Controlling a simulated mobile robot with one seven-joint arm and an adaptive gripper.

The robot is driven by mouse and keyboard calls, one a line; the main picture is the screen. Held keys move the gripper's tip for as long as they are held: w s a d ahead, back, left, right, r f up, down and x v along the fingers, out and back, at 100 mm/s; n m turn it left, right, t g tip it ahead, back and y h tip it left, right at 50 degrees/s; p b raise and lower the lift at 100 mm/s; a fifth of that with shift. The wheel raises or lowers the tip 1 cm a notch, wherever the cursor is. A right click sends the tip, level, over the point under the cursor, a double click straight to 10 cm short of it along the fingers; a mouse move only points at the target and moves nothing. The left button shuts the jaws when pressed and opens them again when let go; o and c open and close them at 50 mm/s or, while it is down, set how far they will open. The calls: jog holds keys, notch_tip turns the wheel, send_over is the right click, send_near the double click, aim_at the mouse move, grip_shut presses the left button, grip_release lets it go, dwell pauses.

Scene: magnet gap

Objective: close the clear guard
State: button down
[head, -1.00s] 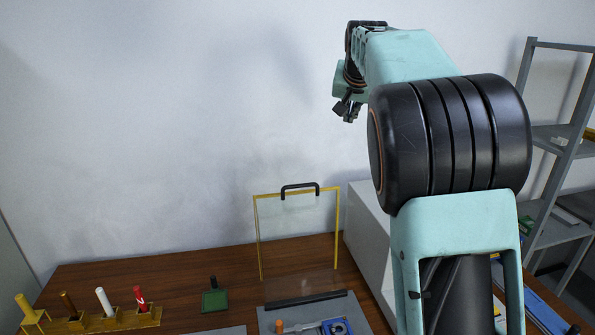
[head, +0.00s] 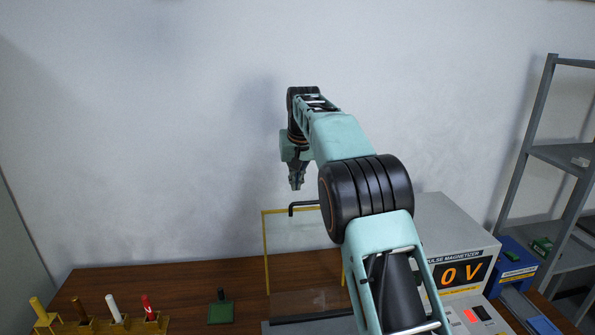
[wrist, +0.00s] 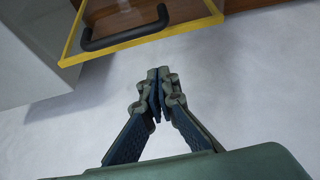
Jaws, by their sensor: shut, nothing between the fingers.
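The clear guard (head: 300,265) stands upright on the bench, a see-through panel with a yellow frame and a black handle (head: 303,207) on its top edge. My arm hides part of its right side. My gripper (head: 297,187) is above and beside the handle in the head view, pointing down, apart from it. In the wrist view my gripper (wrist: 157,75) is shut and empty. There the guard's yellow frame (wrist: 205,20) and the black handle (wrist: 125,33) lie beyond the fingertips, with a gap between.
A grey pulse magnetizer (head: 455,235) with a "0 V" display stands at the right. A yellow rack (head: 85,326) with several coloured rods is at the front left, with a green block (head: 220,312) nearby. Grey shelves (head: 535,150) stand far right. The wall is behind.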

aim_at(298, 213)
jog(key=shift+s+d+f, duration=0.15)
jog(key=shift+s+f, duration=0.4)
jog(key=shift+s, duration=0.2)
jog(key=shift+s+d+f, duration=0.15)
jog(key=shift+s+f, duration=0.4)
jog(key=shift+s, duration=0.2)
jog(key=shift+s+f+b, duration=0.1)
jog(key=shift+s+b, duration=0.05)
jog(key=shift+b, duration=0.45)
